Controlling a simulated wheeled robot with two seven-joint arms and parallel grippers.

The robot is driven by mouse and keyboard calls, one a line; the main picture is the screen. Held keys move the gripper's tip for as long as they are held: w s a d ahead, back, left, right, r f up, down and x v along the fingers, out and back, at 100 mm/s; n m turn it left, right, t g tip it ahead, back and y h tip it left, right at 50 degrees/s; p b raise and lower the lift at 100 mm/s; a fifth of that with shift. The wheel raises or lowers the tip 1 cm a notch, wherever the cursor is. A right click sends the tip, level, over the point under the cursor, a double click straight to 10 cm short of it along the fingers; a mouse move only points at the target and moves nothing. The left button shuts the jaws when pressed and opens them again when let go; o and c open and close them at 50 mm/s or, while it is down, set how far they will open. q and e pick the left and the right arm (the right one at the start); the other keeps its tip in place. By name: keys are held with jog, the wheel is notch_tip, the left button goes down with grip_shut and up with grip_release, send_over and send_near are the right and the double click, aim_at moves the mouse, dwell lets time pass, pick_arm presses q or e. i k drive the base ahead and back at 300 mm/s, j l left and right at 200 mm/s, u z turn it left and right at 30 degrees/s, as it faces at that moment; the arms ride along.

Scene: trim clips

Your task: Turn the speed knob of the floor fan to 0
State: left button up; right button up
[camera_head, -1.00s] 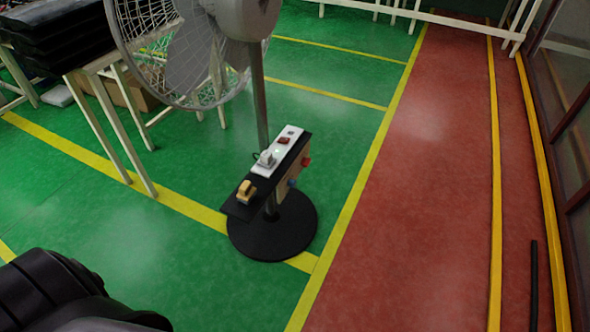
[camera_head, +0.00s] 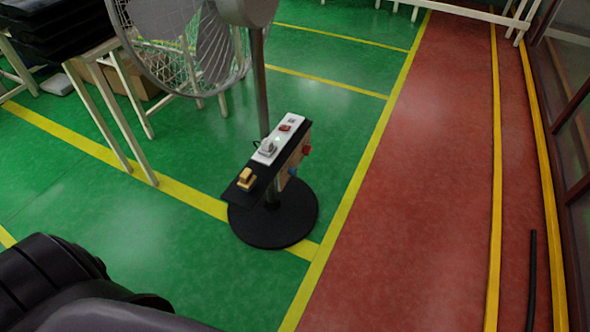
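The floor fan (camera_head: 262,90) stands on a round black base (camera_head: 247,232), with its caged head at the top edge and partly cut off. A narrow black panel (camera_head: 234,196) is mounted on its pole. On the panel are a yellow-tan block (camera_head: 246,179) and a white strip with a grey piece (camera_head: 267,147) and a red switch (camera_head: 285,128). On the panel's right side are a red knob (camera_head: 306,149) and a blue knob (camera_head: 292,171). I cannot tell which is the speed knob, and no markings are readable. Neither gripper is in view.
My dark left arm fills the lower left corner, apart from the fan. A white-legged table (camera_head: 105,110) with black trays (camera_head: 65,40) stands left of the fan. The green floor before the fan and the red walkway (camera_head: 410,200) are mostly clear. A black bar (camera_head: 532,280) lies at right.

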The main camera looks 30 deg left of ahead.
aim_at(293, 171)
jog(key=i+l+u, duration=0.75)
jog(key=i+l, duration=0.15)
jog(key=l, duration=0.2)
